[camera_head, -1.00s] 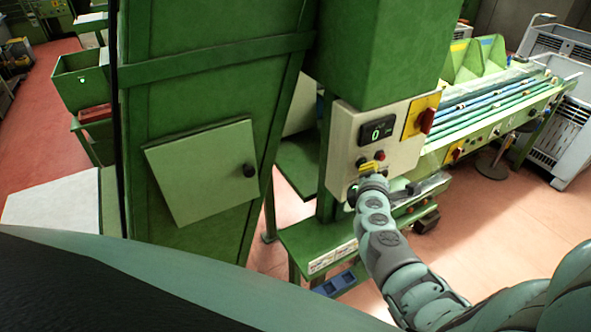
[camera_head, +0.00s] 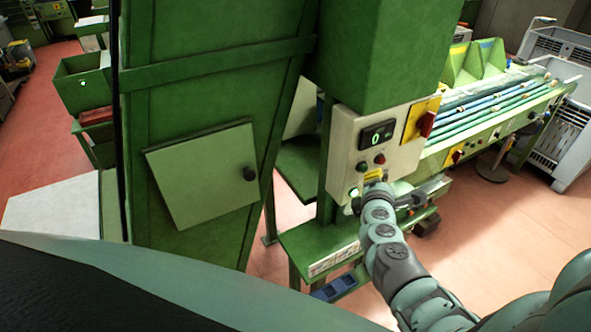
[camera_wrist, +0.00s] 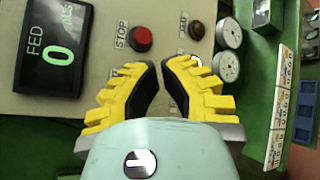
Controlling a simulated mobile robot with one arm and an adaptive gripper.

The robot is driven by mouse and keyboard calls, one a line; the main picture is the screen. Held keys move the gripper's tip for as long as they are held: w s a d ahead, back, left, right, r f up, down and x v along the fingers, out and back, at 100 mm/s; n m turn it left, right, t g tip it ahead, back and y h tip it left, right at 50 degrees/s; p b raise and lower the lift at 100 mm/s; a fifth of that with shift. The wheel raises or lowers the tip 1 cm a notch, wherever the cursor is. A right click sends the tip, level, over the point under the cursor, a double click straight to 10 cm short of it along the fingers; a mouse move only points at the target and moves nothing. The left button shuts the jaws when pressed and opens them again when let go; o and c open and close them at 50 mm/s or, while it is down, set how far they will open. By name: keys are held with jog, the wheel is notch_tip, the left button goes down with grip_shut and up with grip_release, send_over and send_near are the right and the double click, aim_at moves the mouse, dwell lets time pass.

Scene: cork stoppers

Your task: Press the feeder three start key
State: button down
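The pale control panel (camera_head: 400,160) hangs on the green machine, with a dark display (camera_head: 377,135) reading 0. Below it are a green button (camera_head: 362,167), a red button (camera_head: 380,158) and a yellow label (camera_head: 373,174). A lit pale-green spot (camera_head: 354,192) shows near the panel's lower left. My gripper (camera_wrist: 160,64) has yellow-backed black fingers, tips drawn nearly together and empty, in front of the panel. In the wrist view, turned sideways, the red STOP button (camera_wrist: 140,39) lies just beyond the fingertips. The start key's label is unreadable; my fingers hide part of the panel.
A yellow plate with a red switch (camera_head: 427,124) sits at the panel's right. Two round dials (camera_wrist: 227,50) lie near the right finger. A green cabinet (camera_head: 170,80) stands left; a conveyor (camera_head: 500,110) runs right.

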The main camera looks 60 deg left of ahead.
jog(key=shift+s+d, duration=0.2)
jog(key=shift+d, duration=2.3)
jog(key=shift+f, duration=0.1)
